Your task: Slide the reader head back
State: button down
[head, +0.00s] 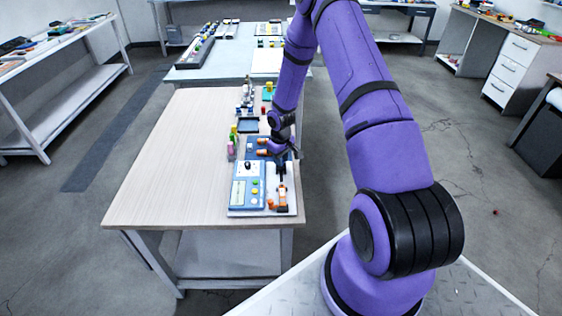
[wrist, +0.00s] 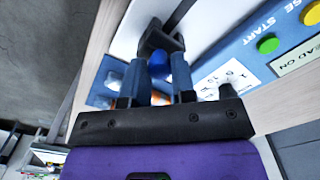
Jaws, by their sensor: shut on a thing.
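The reader (head: 248,194) is a blue panel with coloured buttons and a small display on a pale base, near the table's front right corner. In the wrist view its blue panel (wrist: 235,62) shows a green START button and a label. My gripper (wrist: 158,78) is over the pale strip beside the panel. Its two fingers are closed about a blue part of what looks like the reader head (wrist: 158,63), next to a black piece (wrist: 160,38). The fingers hide much of it.
Orange parts (head: 281,199) lie along the strip. Behind the reader are a dark tray (head: 248,125) and several small coloured items. The left of the wooden table (head: 165,165) is clear. Other benches stand around the room.

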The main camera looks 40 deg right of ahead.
jog(key=shift+w+d, duration=0.15)
jog(key=shift+w, duration=0.05)
jog(key=c, duration=0.9)
grip_release()
notch_tip(320, 180, up, 11)
jog(key=shift+f, duration=0.1)
